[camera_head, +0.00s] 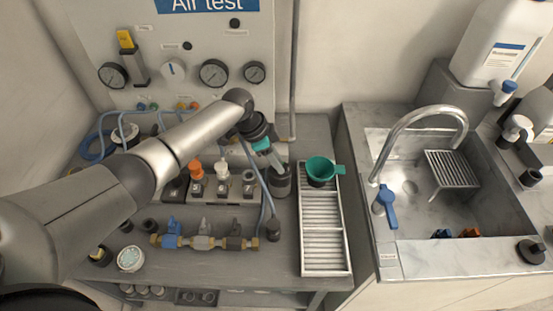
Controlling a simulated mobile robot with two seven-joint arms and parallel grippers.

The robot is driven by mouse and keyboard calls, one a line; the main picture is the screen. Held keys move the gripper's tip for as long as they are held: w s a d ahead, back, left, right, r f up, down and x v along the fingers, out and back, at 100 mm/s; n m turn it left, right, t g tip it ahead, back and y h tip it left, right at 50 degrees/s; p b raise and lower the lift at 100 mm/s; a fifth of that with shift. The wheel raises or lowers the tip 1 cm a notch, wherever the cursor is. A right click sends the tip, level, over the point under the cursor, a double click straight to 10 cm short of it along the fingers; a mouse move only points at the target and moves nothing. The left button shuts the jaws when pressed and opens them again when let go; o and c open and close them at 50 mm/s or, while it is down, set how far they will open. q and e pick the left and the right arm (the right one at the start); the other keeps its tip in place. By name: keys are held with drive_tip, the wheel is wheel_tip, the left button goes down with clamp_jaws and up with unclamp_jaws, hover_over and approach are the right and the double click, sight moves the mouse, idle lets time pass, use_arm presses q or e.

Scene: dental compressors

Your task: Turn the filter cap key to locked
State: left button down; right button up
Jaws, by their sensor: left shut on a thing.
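My left gripper (275,164) reaches in from the left and points down at the top of a dark cylindrical filter housing (281,184) on the grey bench. It is shut on the small key at the top of this housing. The fingers and wrist hide the key and most of the cap, so the angle of the key cannot be told. The housing stands upright just left of a slatted tray. My right gripper is not in view.
A green funnel (320,170) stands on the slatted tray (302,262), close right of the housing. Orange, white and black valve knobs (221,168) and a brass manifold (202,242) lie left. A gauge panel (190,40) rises behind; a sink (430,215) is at right.

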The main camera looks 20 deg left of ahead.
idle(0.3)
use_arm(q)
drive_tip(key=shift+c, duration=2.4)
unclamp_jaws()
drive_tip(key=p+v, duration=0.1)
drive_tip(key=v, duration=1.4)
drive_tip(key=shift+a+r, duration=0.1)
drive_tip(key=shift+c, duration=0.2)
